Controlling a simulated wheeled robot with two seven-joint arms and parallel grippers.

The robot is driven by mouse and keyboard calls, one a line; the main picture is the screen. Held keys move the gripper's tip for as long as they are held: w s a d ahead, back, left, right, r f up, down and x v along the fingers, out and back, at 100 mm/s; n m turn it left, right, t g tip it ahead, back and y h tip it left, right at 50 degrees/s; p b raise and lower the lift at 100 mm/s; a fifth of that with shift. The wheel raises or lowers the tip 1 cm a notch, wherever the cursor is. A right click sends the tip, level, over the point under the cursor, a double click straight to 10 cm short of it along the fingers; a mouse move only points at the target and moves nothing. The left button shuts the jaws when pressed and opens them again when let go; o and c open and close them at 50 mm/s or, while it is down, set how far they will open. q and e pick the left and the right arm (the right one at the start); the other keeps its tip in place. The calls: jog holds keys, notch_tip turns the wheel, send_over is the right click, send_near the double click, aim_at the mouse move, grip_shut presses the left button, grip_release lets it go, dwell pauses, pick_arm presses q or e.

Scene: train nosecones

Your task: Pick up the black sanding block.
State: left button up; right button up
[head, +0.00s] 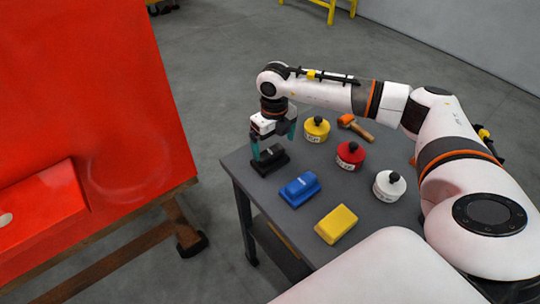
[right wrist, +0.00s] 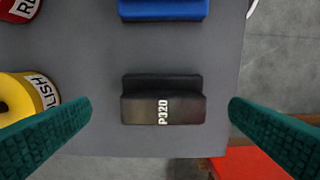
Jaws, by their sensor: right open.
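The black sanding block (head: 270,160) lies on the grey table near its far left corner. In the right wrist view the block (right wrist: 150,98) is marked P320 and sits between the fingers, with a gap on each side. My right gripper (head: 272,145) is open, pointing down just above the block in the head view. Its green fingers (right wrist: 160,125) show at both sides of the right wrist view, apart and empty. My left gripper is not in view.
On the grey table (head: 315,230) are a blue block (head: 299,188), a yellow block (head: 336,224), yellow (head: 316,129), red (head: 350,155) and white (head: 389,185) containers, and an orange-headed tool (head: 355,127). A large red panel (head: 110,90) stands at left, with floor between.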

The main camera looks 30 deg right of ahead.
aim_at(270, 151)
jog(key=shift+f, duration=0.35)
jog(key=f, duration=0.1)
jog(key=w+f+p, duration=0.1)
jog(key=f, duration=0.1)
jog(key=f+p, duration=0.1)
jog(key=f, duration=0.1)
jog(key=shift+w+a, duration=0.15)
jog(key=shift+a, duration=0.1)
jog(key=shift+f, duration=0.3)
jog(key=shift+c, duration=0.3)
jog(key=c, duration=0.7)
jog(key=shift+r, duration=0.1)
